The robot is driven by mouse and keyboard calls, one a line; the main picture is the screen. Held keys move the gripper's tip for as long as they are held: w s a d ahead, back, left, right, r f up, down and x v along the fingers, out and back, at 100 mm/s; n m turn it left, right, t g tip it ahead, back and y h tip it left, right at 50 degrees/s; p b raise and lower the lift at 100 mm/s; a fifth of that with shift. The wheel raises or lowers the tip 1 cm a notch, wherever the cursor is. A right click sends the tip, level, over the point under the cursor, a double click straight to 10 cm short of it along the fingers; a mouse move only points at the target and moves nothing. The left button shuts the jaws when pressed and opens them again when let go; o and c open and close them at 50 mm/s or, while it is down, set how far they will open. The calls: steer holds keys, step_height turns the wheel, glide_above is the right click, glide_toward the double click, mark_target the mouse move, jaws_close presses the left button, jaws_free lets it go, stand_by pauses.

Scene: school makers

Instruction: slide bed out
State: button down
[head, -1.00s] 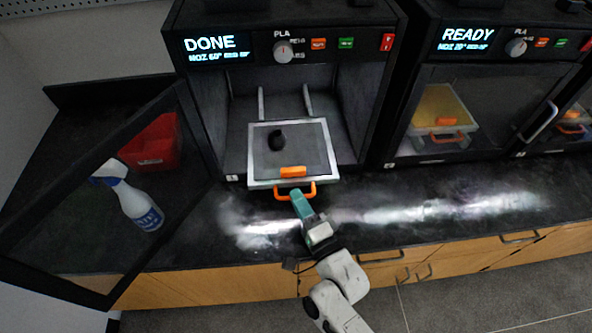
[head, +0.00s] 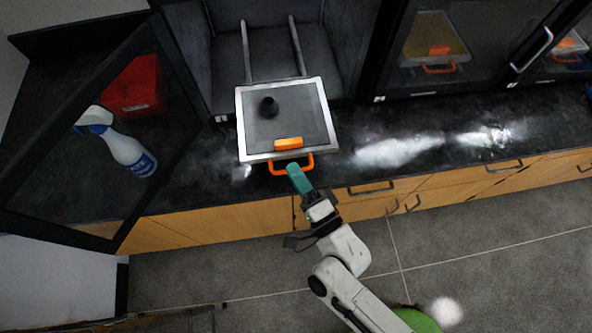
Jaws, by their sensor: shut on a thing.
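The print bed (head: 310,120) is a grey plate with a pale metal frame, drawn out of the open printer (head: 270,50) along two rails. My gripper (head: 298,176) has teal fingers and is shut on the orange handle at the bed's front. The fingertips hide part of the handle. The bed's front part reaches over the black counter; its back edge is near the printer's opening.
The printer's door (head: 170,65) stands open to the left. Behind its pane are a red bin (head: 135,88) and a white and blue spray bottle (head: 128,150). A closed printer (head: 470,40) stands right. The counter (head: 400,125) right of the bed is clear.

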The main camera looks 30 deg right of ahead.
steer(key=c, duration=1.2)
jaws_free()
steer(key=shift+s, duration=0.25)
steer(key=b+v, duration=0.3)
steer(key=v, duration=0.8)
steer(key=shift+a, duration=0.1)
steer(key=shift+w, duration=0.1)
